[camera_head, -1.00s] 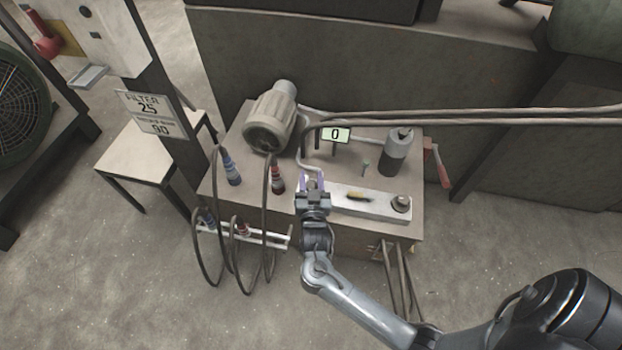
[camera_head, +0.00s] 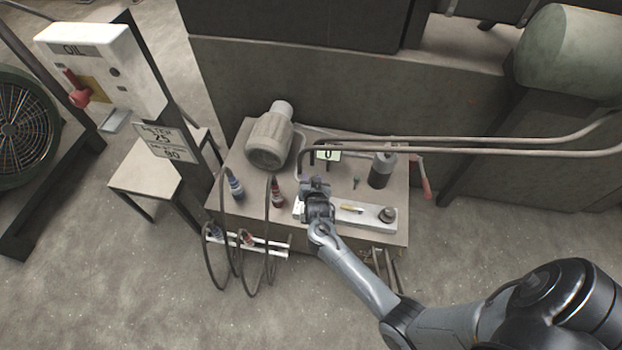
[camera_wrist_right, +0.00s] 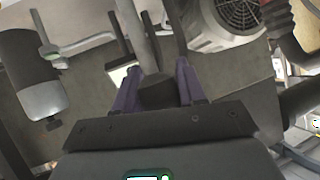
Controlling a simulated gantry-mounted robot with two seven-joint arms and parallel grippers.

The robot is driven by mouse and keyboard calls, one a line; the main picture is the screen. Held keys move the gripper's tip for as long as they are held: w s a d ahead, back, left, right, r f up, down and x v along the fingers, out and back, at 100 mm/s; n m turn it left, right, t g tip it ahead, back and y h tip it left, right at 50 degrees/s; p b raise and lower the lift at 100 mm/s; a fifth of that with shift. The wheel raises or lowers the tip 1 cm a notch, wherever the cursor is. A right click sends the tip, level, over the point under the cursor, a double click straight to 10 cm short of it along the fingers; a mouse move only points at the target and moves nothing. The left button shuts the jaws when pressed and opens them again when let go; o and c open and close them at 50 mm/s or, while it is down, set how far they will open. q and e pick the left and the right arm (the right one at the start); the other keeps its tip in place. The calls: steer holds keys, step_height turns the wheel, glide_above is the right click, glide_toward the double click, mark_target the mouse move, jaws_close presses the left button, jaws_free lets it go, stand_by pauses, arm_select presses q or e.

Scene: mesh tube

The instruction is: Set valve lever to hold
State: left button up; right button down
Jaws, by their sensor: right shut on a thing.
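My right gripper (camera_head: 314,181) is over the grey box-shaped unit, at the left end of the pale metal plate. In the right wrist view its two purple fingers stand on either side of a dark blunt end piece (camera_wrist_right: 158,92), shut on it; this looks like the valve lever's knob. In the head view the gripper hides the lever. A small display (camera_head: 328,155) stands just behind the gripper. My left gripper is not in view.
A grey motor (camera_head: 269,139) stands left of the gripper, a dark cylinder (camera_head: 382,170) to the right. Pipes (camera_head: 460,145) run behind it. Looping hoses (camera_head: 214,235) hang at the unit's left front. An OIL panel (camera_head: 105,65) stands further left.

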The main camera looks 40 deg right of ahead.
stand_by(0.3)
steer(key=c, duration=0.7)
jaws_free()
steer(key=shift+d, duration=0.1)
steer(key=shift+s+a+r+p, duration=0.3)
steer(key=shift+r+p, duration=0.1)
steer(key=shift+p, duration=0.3)
steer(key=p+v, duration=0.9)
steer(key=shift+s+a+r, duration=0.1)
steer(key=shift+s+a, duration=0.05)
steer(key=shift+s, duration=0.15)
